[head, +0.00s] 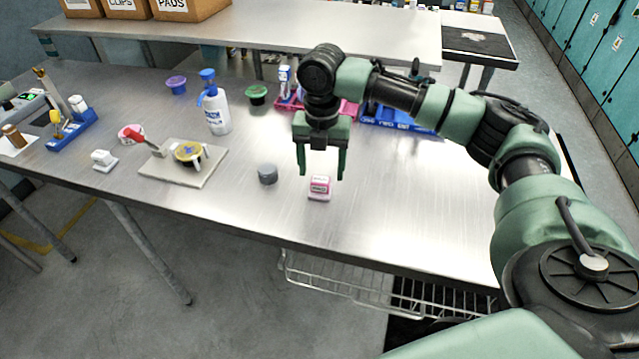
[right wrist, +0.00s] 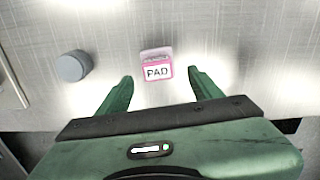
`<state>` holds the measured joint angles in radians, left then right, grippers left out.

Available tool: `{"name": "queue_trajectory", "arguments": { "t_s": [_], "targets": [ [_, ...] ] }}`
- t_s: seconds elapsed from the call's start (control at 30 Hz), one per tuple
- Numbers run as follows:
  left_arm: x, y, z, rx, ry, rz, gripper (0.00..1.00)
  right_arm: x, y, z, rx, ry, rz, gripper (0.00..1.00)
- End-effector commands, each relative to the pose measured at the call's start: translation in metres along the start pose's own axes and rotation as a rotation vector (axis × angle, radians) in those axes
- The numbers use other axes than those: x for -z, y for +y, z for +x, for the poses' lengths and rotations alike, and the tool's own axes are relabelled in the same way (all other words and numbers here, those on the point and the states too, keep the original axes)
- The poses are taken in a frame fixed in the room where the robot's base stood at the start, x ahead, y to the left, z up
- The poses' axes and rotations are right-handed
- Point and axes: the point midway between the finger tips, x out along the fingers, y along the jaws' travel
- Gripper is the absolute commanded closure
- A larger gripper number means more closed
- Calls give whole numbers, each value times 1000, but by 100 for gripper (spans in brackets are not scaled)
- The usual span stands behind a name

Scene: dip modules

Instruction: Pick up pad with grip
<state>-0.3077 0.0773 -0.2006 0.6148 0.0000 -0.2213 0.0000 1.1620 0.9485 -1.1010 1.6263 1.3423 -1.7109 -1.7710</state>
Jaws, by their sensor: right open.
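The pad (head: 319,188) is a small pink and white block on the steel table, near its front edge. In the right wrist view the pad (right wrist: 157,68) shows a white label reading PAD, and it lies ahead of and between the fingertips. My right gripper (head: 321,175) is open and empty above the table, close to the pad. In the right wrist view its two green fingers (right wrist: 160,80) are spread apart. My left gripper is not in view.
A grey cylinder (head: 267,174) stands left of the pad. Further left are a board (head: 177,176) with a yellow-and-black item, a white bottle (head: 216,113) and a blue holder (head: 72,132). Pink and blue trays (head: 402,122) lie behind my right arm. The table right of the pad is clear.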

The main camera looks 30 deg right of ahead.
Motion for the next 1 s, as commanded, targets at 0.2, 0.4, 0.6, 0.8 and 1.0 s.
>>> {"name": "queue_trajectory", "arguments": {
  "t_s": [0.2, 0.4, 0.6, 0.8, 1.0],
  "targets": [
    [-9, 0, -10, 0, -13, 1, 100, 0, 0, 33, 3, 2, 1, 35],
    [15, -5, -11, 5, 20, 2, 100, 0, 0, 44, 1, 0, 0, 35],
    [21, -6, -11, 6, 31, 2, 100, 0, 0, 44, 1, 0, 0, 48],
    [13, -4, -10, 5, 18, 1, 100, 0, 0, 44, 1, 0, 0, 100],
    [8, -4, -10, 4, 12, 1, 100, 0, 0, 43, 0, -1, 0, 100]
  ]
}}
